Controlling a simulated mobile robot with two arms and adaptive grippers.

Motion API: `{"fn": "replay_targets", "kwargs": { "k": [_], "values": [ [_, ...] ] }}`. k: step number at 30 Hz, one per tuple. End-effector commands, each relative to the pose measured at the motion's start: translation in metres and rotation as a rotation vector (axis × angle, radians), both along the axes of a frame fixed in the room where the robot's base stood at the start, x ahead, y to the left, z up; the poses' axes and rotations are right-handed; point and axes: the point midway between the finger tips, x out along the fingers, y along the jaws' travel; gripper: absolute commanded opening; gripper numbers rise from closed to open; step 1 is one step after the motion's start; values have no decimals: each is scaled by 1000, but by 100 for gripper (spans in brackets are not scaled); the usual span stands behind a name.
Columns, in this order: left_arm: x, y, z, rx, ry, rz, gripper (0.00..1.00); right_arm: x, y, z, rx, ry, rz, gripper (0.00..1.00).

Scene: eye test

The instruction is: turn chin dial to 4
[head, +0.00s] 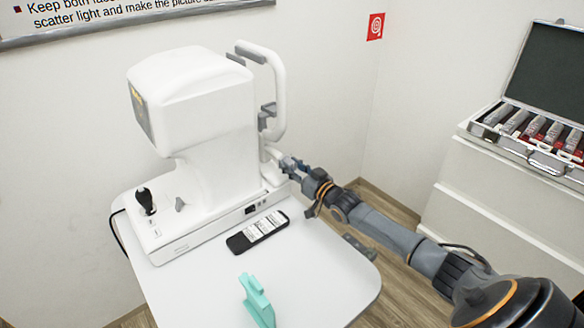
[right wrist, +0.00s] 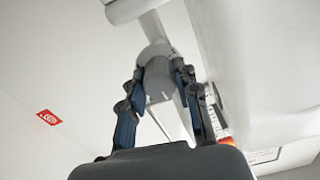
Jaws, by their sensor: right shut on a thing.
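The white eye-test machine (head: 195,110) stands on a white table, with its white head frame (head: 278,90) on the right side. My right gripper (head: 288,163) reaches in from the right, low beside the frame's foot. In the right wrist view, its two blue-padded fingers (right wrist: 160,78) are shut on a round grey dial (right wrist: 155,58), one on each side. The dial sits under a white post. Its number marks cannot be read, so its setting cannot be told. In the head view the dial is mostly hidden by the gripper. My left gripper is in neither view.
On the table (head: 330,285) are a black strip with white labels (head: 258,231) and a teal object (head: 257,300). A black joystick (head: 146,200) stands on the machine's base. An open case (head: 545,155) with several bottles rests on the white cabinet (head: 490,195) at right.

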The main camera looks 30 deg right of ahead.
Motion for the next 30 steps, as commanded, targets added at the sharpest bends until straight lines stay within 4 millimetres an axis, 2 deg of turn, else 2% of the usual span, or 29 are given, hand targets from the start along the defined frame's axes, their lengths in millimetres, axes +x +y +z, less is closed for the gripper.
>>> {"fn": "replay_targets", "kwargs": {
  "k": [21, 30],
  "values": [
    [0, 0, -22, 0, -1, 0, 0, 0, 0, -3, 675, 54, 0, 0],
    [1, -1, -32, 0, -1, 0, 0, 0, -1, -3, 895, 71, -1, 0]
  ]
}}
